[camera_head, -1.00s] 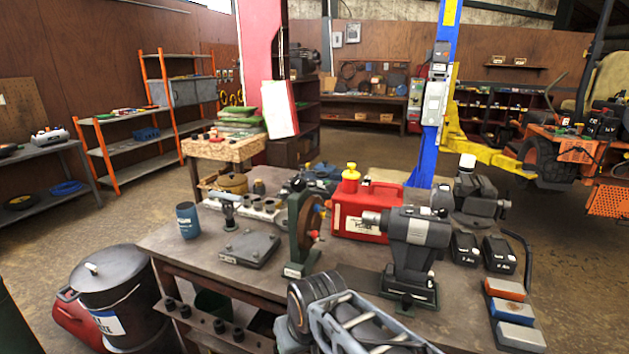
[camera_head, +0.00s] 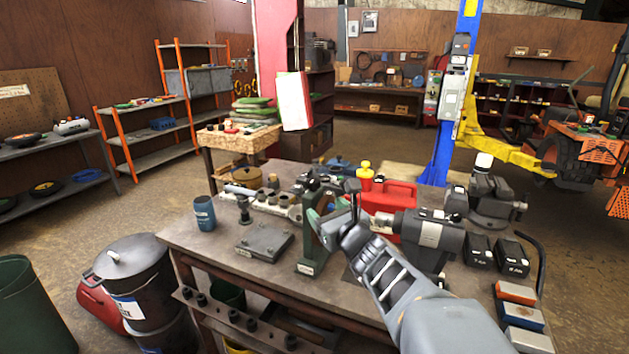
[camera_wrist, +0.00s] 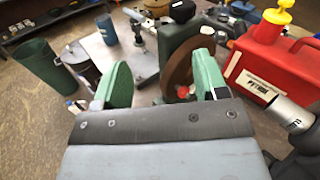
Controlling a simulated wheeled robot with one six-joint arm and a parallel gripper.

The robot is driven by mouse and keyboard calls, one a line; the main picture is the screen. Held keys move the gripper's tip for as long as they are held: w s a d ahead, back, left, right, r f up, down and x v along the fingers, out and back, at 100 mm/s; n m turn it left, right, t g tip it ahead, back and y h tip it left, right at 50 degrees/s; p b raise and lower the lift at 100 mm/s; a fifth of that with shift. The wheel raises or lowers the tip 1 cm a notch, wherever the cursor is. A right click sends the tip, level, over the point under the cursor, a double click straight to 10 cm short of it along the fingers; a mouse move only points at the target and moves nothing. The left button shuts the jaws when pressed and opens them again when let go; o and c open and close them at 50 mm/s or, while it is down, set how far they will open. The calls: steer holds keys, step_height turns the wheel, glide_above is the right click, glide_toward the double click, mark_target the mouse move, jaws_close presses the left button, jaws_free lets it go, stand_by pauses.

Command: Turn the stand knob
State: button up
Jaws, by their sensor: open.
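The dark green stand (camera_head: 312,252) stands upright on the workbench, with its upper part partly covered by my gripper (camera_head: 330,212) in the head view. The disc and red knob appear between the fingers, nearer the right one. I cannot tell how far beyond the fingertips they are. The knob is hidden in the head view.
A red canister (camera_head: 398,197) stands close right of the stand. A grey bench machine (camera_head: 428,234) is to its right, near my arm. The bench front is mostly clear.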

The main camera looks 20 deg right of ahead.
mark_target(316, 183)
steer(key=w+d+p, duration=0.1)
steer(key=w, duration=0.3)
steer(key=w+d+m+h+p, duration=0.1)
steer(key=w, duration=0.4)
steer(key=w+m, duration=0.1)
steer(key=w, duration=0.4)
steer(key=shift+d+r+h+p, duration=0.3)
steer(key=shift+d+p, duration=0.1)
steer(key=shift+s, duration=0.1)
steer(key=shift+c, duration=0.2)
steer(key=c, duration=0.8)
